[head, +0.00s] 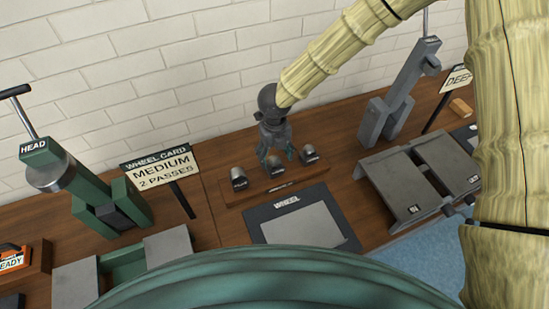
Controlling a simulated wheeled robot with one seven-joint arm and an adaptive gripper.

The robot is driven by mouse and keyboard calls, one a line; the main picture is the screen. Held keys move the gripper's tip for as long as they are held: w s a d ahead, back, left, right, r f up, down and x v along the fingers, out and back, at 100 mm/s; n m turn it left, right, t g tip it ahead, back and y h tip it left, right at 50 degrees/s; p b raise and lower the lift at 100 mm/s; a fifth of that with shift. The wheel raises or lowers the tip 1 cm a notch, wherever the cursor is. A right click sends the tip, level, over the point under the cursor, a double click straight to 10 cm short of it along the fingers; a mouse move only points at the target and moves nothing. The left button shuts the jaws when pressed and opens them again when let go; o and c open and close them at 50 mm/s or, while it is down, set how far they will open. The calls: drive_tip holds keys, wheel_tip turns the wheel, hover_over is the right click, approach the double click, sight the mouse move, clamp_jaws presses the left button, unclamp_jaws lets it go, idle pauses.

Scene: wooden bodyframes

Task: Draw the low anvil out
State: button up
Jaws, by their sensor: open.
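Three small grey anvils with dark labelled faces stand in a row on a wooden rack: a left one (238,178), a middle one (273,167) and a right one (310,154). Their labels are too small to read, so I cannot tell which is the low anvil. My gripper (277,154) points down over the rack, open, its fingers behind or above the middle anvil. I cannot tell whether it touches any anvil.
The wooden rack (232,198) stands behind a dark mat marked WHEEL (268,212) with a grey plate (305,230). A green wheel machine (85,185) and a card reading MEDIUM, 2 PASSES (163,168) are left. A grey machine (395,100) and ramped plates (405,190) are right.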

sight(275, 159)
wheel_tip(275, 159, up, 10)
drive_tip(key=shift+f, duration=0.2)
idle(0.9)
